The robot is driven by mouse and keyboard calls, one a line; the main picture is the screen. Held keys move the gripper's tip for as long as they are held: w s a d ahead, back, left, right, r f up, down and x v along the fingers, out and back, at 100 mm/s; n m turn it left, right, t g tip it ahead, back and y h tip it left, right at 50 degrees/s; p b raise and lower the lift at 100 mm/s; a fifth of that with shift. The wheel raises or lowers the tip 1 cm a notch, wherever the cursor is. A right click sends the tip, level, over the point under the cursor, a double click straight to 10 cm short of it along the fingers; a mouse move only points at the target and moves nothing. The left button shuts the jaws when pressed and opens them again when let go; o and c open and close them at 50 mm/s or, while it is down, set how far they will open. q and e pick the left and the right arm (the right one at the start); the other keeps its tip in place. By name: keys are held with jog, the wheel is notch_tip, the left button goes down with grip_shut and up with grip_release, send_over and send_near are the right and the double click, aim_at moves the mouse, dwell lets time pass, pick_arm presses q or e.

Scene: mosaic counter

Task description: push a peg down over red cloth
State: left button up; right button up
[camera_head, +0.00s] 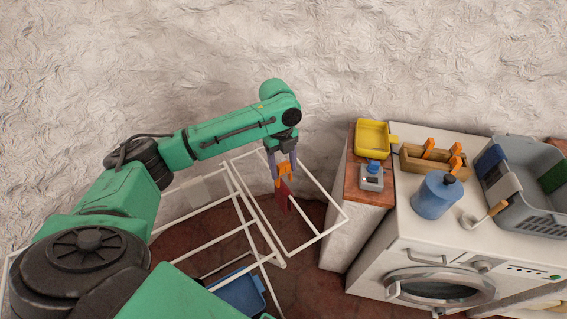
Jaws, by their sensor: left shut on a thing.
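My left gripper (283,165) points down at the white drying rack (296,252). It is shut on an orange peg (284,172). The red cloth (284,193) hangs just below the peg, at a bar of the rack. I cannot tell how far the peg sits over the cloth. Other orange pegs (455,157) stand at a wooden box (425,165) on the washing machine. My right gripper is not in view.
The washing machine (415,232) on the right bears a blue canister (437,195) and a grey laundry basket (528,212). A yellow tray (372,139) sits on the wooden-topped cabinet. A blue bin (240,292) is under the rack.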

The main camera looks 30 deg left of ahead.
aim_at(284, 186)
pick_arm(q)
jog(key=shift+w+a+f+b, duration=0.1)
jog(key=shift+w+f+b, duration=0.1)
jog(key=shift+f+b, duration=0.65)
jog(key=shift+w+a+f+b, duration=0.1)
jog(key=shift+w+f+b, duration=0.05)
jog(key=shift+f+b, duration=0.35)
jog(key=shift+w+a+f+b, duration=0.1)
jog(key=shift+f+b, duration=0.35)
jog(key=shift+s+d+f+b, duration=0.2)
jog(key=shift+f+b, duration=0.2)
jog(key=shift+b, duration=0.35)
jog(key=shift+f, duration=0.6)
jog(key=shift+w+a+f, duration=0.1)
jog(key=shift+f, duration=0.5)
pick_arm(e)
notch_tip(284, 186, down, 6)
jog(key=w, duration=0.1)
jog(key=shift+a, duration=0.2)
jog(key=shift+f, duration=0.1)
pick_arm(q)
jog(key=o, duration=1.4)
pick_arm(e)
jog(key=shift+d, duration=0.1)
